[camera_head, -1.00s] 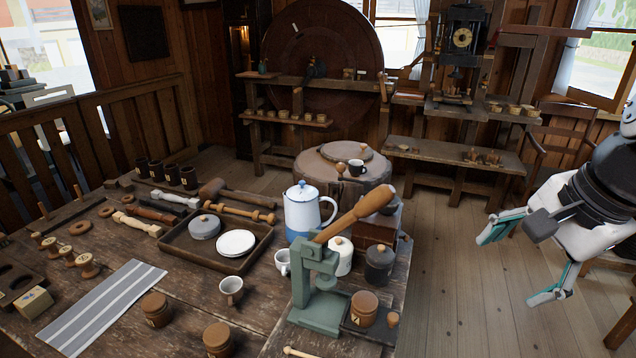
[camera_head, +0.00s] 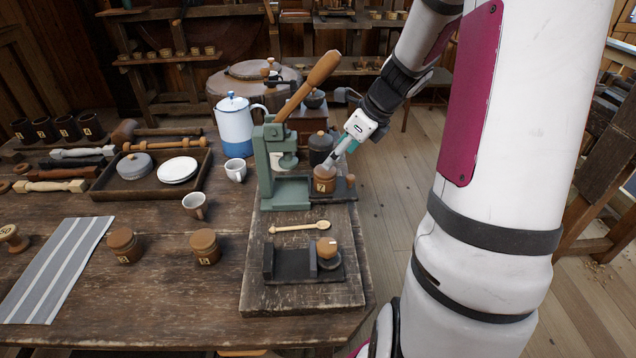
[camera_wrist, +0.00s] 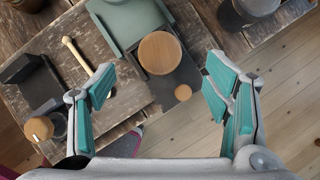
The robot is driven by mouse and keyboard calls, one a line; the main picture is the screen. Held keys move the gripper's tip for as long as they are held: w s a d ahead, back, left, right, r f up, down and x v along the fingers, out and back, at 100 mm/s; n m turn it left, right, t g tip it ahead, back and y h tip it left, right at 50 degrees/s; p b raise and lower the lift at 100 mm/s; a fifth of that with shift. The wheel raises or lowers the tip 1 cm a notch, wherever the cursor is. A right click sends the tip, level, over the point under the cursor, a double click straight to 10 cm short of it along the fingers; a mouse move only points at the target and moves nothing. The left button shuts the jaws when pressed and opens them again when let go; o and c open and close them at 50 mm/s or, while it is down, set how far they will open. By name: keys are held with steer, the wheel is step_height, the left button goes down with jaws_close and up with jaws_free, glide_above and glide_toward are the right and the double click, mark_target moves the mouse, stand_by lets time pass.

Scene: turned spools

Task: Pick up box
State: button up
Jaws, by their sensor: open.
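A round wooden lidded box (camera_head: 325,184) with a dark label stands on a dark plate at the right of the green press. In the wrist view, the box's round brown lid (camera_wrist: 160,53) shows from above, ahead of and between my fingers. My gripper (camera_head: 340,163) is above and close to the box in the head view, pointing down at it. In the wrist view my gripper (camera_wrist: 160,88) is open and empty, its teal pads on either side. Two similar labelled boxes stand farther left on the table, one (camera_head: 126,246) and another (camera_head: 205,247).
The green press (camera_head: 272,165) with its long wooden handle stands beside the box. A dark lidded pot (camera_head: 320,147) is just behind it. A wooden spoon (camera_head: 300,228) and a dark holder (camera_head: 300,264) lie nearer.

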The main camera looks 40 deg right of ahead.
steer(key=b+x, duration=0.1)
steer(key=x, duration=0.6)
steer(key=shift+w+a+f+b, duration=0.1)
steer(key=shift+w+f+b, duration=0.05)
steer(key=shift+f+b, duration=0.15)
steer(key=c, duration=1.4)
steer(key=shift+o, duration=0.2)
steer(key=shift+r, duration=0.15)
step_height(320, 180, up, 4)
steer(key=shift+f+p, duration=0.1)
steer(key=shift+p, duration=0.55)
steer(key=s, duration=1.6)
steer(key=shift+r, duration=0.5)
